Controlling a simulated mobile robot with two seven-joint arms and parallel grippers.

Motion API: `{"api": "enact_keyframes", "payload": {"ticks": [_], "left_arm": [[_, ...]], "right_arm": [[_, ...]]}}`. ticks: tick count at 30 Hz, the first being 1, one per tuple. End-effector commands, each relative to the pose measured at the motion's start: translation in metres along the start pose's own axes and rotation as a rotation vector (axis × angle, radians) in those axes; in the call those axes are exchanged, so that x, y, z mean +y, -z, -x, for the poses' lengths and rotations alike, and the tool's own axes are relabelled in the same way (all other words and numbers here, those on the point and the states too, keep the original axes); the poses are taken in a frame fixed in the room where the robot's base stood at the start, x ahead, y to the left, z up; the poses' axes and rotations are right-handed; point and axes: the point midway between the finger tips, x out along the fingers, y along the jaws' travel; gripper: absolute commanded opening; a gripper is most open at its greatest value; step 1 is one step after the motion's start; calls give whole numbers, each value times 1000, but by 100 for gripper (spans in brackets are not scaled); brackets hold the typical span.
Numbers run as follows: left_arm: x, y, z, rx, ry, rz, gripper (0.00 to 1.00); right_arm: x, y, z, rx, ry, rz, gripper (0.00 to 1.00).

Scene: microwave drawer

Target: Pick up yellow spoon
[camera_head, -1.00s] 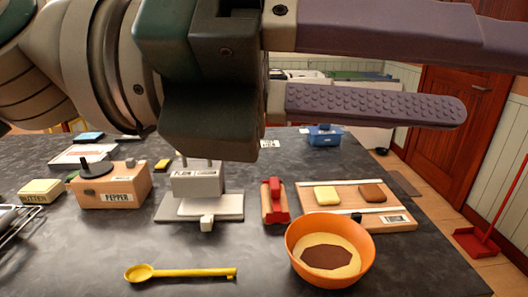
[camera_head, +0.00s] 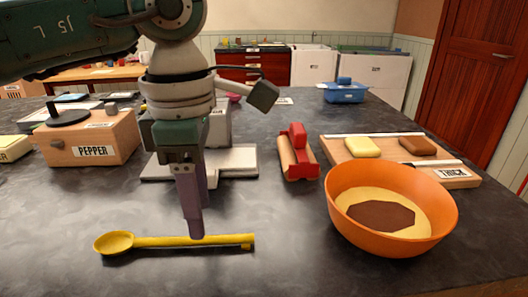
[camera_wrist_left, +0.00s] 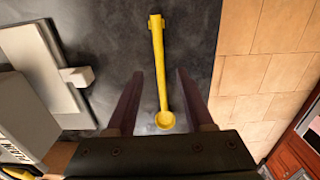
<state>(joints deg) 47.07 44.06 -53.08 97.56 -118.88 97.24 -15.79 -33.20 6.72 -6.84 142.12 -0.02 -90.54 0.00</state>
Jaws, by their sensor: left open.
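The yellow spoon (camera_head: 170,241) lies flat on the dark counter, its bowl to the left and its handle to the right in the head view. My left gripper (camera_head: 196,234) points straight down at the spoon's handle, its fingertip overlapping the handle's far edge in the picture. In the left wrist view the gripper (camera_wrist_left: 160,73) is open, with the spoon (camera_wrist_left: 158,60) lying between its two purple fingers. The fingers stand apart from the handle on both sides. I cannot tell how high the tips are above the counter. My right gripper is not in view.
An orange bowl (camera_head: 340,205) stands to the right. A wooden PEPPER box (camera_head: 118,138), a white-grey slicer-like device (camera_head: 240,162), a red-handled roller (camera_head: 297,140) and a cutting board (camera_head: 462,182) stand behind. The counter (camera_head: 60,210) around the spoon is clear.

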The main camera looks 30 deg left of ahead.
Motion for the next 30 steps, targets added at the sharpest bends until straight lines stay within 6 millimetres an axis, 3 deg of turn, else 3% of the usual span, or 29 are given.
{"api": "enact_keyframes", "payload": {"ticks": [7,16,30], "left_arm": [[-1,0,-38,0,5,0,52],[0,0,-45,-2,1,-1,52],[0,0,-45,-2,2,-1,1]], "right_arm": [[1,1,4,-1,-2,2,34],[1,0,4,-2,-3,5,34],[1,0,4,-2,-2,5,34]]}}
